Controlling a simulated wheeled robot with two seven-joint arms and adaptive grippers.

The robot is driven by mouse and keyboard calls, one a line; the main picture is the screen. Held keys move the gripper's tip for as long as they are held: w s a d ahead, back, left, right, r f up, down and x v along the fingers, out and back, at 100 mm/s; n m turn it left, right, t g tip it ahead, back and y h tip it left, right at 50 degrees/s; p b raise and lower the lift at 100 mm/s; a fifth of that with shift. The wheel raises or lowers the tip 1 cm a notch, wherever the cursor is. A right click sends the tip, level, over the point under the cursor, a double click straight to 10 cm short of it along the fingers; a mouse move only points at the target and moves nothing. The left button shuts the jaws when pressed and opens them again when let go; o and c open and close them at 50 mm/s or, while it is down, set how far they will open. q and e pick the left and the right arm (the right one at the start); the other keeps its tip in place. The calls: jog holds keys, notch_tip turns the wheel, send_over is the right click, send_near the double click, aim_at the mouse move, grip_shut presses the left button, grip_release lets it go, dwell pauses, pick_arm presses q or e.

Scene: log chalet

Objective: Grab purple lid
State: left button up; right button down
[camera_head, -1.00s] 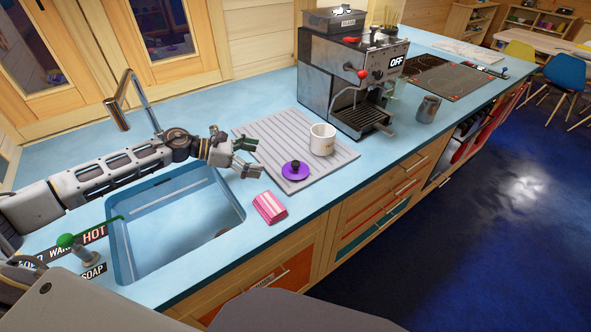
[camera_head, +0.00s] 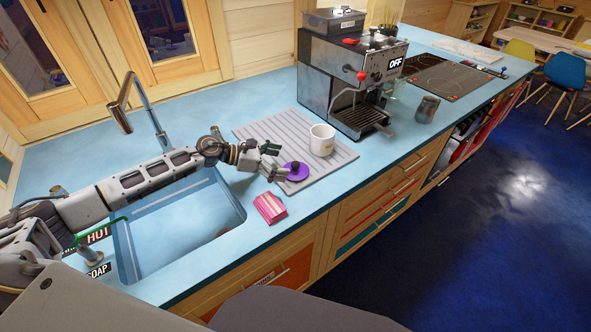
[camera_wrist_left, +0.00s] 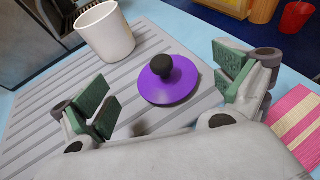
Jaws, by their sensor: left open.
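The purple lid (camera_head: 297,172) with a black knob lies on the grey ribbed drying mat (camera_head: 330,163) beside the sink. In the left wrist view the lid (camera_wrist_left: 168,82) lies ahead of the fingers, roughly between them and a little beyond. My left gripper (camera_head: 275,161) is open and empty, just left of the lid in the head view. In the left wrist view its green-padded fingers (camera_wrist_left: 168,98) are spread wide, with no contact visible. My right gripper is not in view.
A white mug (camera_head: 322,140) stands on the mat just behind the lid. A pink striped sponge (camera_head: 269,208) lies near the counter's front edge. The coffee machine (camera_head: 350,80) stands behind the mat, and the sink (camera_head: 170,245) is left.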

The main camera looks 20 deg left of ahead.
pick_arm(q)
jog(key=shift+d, duration=0.1)
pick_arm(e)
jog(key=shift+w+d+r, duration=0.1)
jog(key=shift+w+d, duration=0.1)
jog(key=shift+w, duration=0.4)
pick_arm(q)
jog(key=shift+w+d+f, duration=0.1)
